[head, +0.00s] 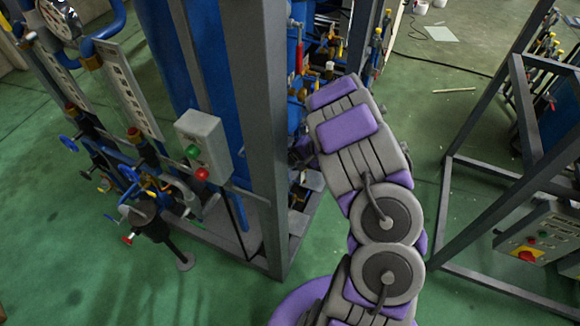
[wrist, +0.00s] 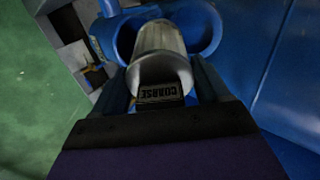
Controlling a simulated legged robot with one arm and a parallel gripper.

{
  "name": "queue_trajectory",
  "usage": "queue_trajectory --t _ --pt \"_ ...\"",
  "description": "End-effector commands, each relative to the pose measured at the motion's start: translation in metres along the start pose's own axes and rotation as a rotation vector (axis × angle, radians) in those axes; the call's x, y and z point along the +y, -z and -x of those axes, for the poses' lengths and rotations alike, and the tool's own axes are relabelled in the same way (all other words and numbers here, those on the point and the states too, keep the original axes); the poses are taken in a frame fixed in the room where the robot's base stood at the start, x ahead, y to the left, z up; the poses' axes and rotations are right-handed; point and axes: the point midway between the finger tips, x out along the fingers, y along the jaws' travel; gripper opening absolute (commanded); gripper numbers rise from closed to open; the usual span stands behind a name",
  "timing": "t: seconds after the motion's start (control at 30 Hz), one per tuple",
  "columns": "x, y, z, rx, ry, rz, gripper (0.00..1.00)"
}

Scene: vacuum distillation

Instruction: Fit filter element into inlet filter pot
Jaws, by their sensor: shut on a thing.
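In the wrist view, my gripper (wrist: 163,88) is shut on the tab of the filter element (wrist: 160,48). The element is a pale grey cylinder with a lighter end cap, and its dark tab, marked COARSE, sits between the fingers. Beyond it is blue round metalwork with an open rim (wrist: 214,27), which looks like the inlet filter pot. The far end of the element overlaps this blue rim; I cannot tell whether it is inside the opening or in front of it. In the head view, the gripper and element are hidden behind my arm and the frame.
A grey steel post (head: 258,130) stands left of my arm, with a switch box (head: 203,145) on it. Blue pipework and valves (head: 130,170) fill the left. Another frame (head: 480,225) with a control panel (head: 541,238) stands right. Green floor is open between.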

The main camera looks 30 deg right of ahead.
Motion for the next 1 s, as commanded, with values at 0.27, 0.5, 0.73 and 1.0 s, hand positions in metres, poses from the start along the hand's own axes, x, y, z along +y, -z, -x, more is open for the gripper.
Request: queue_trajectory --t 0.27,0.5,0.73,1.0 --pt "0.022 -0.001 -0.025 -0.004 0.000 -0.003 0.30" --pt "0.025 -0.001 -0.030 -0.001 0.000 0.000 0.30" --pt "0.025 -0.001 -0.031 -0.002 -0.001 0.001 0.92" --pt "0.025 -0.001 -0.030 -0.001 0.000 0.000 1.00"
